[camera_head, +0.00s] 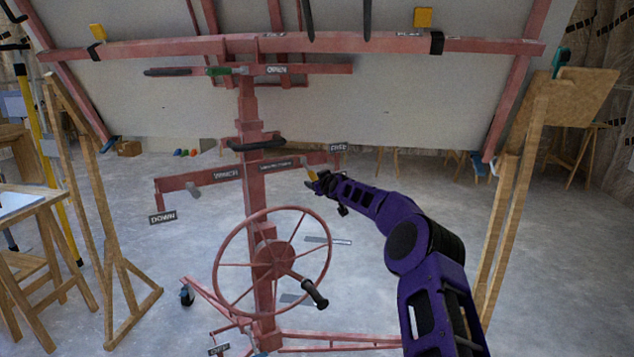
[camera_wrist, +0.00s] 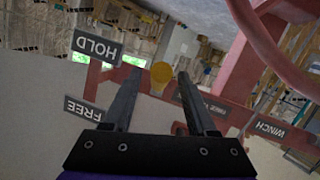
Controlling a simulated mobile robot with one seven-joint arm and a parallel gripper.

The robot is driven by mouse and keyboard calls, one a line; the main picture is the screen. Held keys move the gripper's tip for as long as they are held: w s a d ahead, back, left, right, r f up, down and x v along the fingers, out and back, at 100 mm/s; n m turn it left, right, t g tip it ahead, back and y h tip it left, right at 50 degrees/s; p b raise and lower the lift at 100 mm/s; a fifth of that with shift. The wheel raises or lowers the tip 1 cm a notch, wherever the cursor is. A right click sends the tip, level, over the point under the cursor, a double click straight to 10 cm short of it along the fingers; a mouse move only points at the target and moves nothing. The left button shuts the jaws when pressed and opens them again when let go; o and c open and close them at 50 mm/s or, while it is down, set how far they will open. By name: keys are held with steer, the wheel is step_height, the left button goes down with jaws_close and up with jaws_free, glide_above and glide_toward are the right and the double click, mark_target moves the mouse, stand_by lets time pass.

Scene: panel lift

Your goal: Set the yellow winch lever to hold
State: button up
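The yellow winch lever (camera_head: 311,174) is at the right end of the red crossbar on the lift's mast. In the wrist view its rounded yellow end (camera_wrist: 161,75) lies between my fingertips, with a gap visible on each side. My gripper (camera_wrist: 160,72) is open, its two dark fingers apart; in the head view my gripper (camera_head: 318,183) is beside the lever. In the upside-down wrist view, a HOLD sign (camera_wrist: 97,47) and a FREE sign (camera_wrist: 85,109) are left of the lever. In the head view the FREE sign (camera_head: 338,147) is above the bar. Lever's exact setting cannot be told.
A large spoked red handwheel (camera_head: 272,262) with a black handle stands below the crossbar. A large pale panel (camera_head: 390,105) rests tilted on the red lift frame above. Wooden stands are at both sides. Open concrete floor lies behind.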

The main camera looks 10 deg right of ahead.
steer(key=shift+r, duration=0.1)
steer(key=v, duration=1.7)
steer(key=shift+s, duration=0.2)
steer(key=shift+w+a+r, duration=0.1)
steer(key=shift+r, duration=0.05)
